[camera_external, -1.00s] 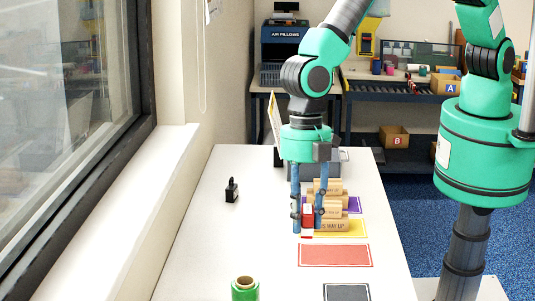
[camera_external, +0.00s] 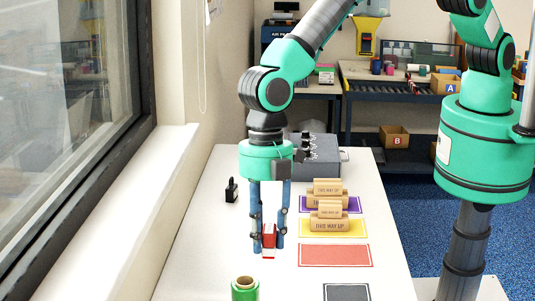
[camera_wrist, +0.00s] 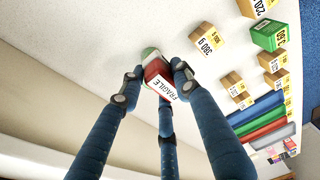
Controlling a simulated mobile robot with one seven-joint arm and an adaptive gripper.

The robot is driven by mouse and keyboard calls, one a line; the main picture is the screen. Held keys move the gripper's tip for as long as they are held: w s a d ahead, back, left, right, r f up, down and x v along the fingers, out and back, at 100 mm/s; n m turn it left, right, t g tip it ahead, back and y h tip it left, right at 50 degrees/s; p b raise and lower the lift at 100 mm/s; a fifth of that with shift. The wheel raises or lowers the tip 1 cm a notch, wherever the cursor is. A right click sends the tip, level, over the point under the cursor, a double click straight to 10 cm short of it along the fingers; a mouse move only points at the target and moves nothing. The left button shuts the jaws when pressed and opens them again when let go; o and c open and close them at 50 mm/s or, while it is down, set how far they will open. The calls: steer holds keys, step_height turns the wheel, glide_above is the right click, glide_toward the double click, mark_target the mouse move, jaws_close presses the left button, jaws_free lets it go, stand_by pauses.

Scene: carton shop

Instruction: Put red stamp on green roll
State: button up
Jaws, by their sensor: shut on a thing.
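The red stamp (camera_external: 269,238) is held between the blue fingers of my gripper (camera_external: 267,245), above the white table in the external view. In the wrist view the stamp (camera_wrist: 156,72) sits between the fingertips, with a white label reading FRAGILE. The green roll (camera_external: 245,289) stands upright at the bottom edge of the external view, its tan core open on top and its lower part cut off by the frame. My gripper is behind and slightly right of the roll, apart from it. A pale green patch shows beside the stamp in the wrist view; I cannot tell what it is.
Wooden THIS WAY UP stamps stand on the purple (camera_external: 354,205) and yellow mats (camera_external: 359,231). The red mat (camera_external: 334,255) is bare. A black stamp (camera_external: 231,190) stands at the left. A grey case (camera_external: 318,158) is at the back. The table's left front is clear.

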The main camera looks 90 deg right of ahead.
steer(key=shift+w+a+f+p, duration=0.15)
steer(key=shift+w+a+p, duration=0.05)
steer(key=shift+w+a, duration=0.9)
steer(key=shift+w+a+f+p, duration=0.15)
steer(key=shift+w+a, duration=0.75)
steer(key=shift+w, duration=0.3)
steer(key=shift+f+p, duration=0.4)
steer(key=shift+f, duration=1.35)
steer(key=shift+f, duration=0.2)
steer(key=o, duration=1.2)
steer(key=shift+r, duration=0.1)
steer(key=r, duration=0.4)
steer(key=d+r+b, duration=0.1)
steer(key=r, duration=0.7)
steer(key=shift+d+b, duration=0.35)
steer(key=shift+d, duration=0.05)
